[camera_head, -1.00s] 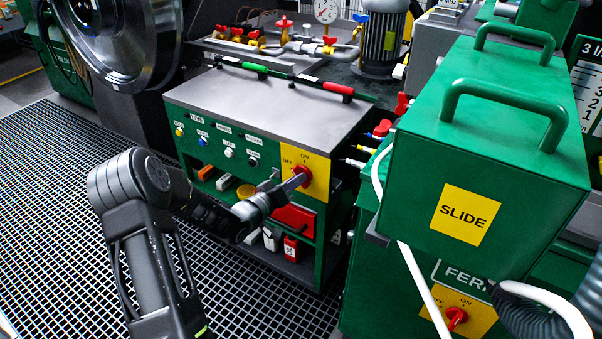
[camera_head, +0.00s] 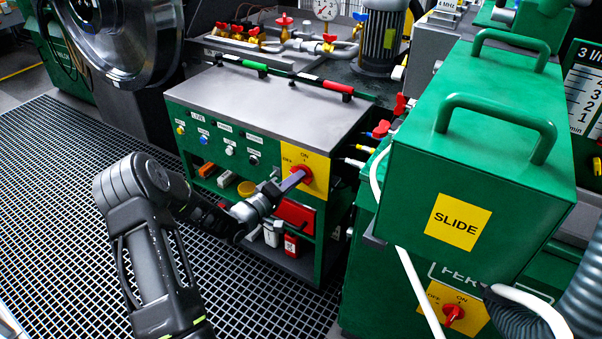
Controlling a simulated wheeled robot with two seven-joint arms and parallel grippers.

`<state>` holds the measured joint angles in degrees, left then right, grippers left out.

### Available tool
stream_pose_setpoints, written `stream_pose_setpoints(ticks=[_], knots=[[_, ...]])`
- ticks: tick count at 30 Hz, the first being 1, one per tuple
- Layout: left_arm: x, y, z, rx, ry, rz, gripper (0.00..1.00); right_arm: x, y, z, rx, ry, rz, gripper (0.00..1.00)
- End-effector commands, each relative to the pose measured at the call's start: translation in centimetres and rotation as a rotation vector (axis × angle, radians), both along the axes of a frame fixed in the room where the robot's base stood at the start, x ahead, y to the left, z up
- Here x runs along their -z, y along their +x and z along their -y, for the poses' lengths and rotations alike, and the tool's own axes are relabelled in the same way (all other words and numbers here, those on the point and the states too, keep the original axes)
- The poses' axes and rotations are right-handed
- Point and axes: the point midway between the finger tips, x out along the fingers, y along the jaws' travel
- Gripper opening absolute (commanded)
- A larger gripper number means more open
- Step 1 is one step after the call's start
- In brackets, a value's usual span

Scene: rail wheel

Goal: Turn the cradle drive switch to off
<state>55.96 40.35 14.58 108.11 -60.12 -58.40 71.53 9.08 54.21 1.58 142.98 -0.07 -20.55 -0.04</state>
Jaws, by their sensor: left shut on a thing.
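The cradle drive switch appears to be the red rotary knob (camera_head: 304,175) on a yellow ON/OFF plate (camera_head: 319,172) at the right end of the green control cabinet's front. ON is at the top of the plate and OFF at its left. My left gripper (camera_head: 293,181) comes in from the left and is shut on the red knob. The fingers partly cover the knob, so its exact angle is hard to tell. My right gripper is not in view.
A green box labelled SLIDE (camera_head: 458,221) stands close at the right. Below it is another red switch (camera_head: 453,313) on a yellow plate. Red and green handles (camera_head: 338,88) lie along the cabinet top (camera_head: 270,105). Grated floor (camera_head: 60,200) is clear at the left.

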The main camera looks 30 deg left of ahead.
Motion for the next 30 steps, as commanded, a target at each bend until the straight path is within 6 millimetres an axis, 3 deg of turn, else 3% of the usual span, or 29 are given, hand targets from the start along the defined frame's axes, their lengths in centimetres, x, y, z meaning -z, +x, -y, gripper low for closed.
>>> stream_pose_setpoints(ticks=[8,17,18,27,30], knots=[[0.02,-0.02,-0.06,-0.001,-0.019,0.0,0.0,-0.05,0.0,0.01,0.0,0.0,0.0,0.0],[0.14,-0.04,-0.08,-0.001,-0.363,0.008,0.0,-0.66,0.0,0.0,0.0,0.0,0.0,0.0],[0.13,-0.02,-0.06,-0.001,-0.371,0.009,0.14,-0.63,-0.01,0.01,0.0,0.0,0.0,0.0],[0.13,0.0,-0.04,0.0,-0.365,0.008,0.39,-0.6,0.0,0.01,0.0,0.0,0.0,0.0],[0.12,0.0,-0.04,0.0,-0.364,0.009,0.4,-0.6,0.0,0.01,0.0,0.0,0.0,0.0]])
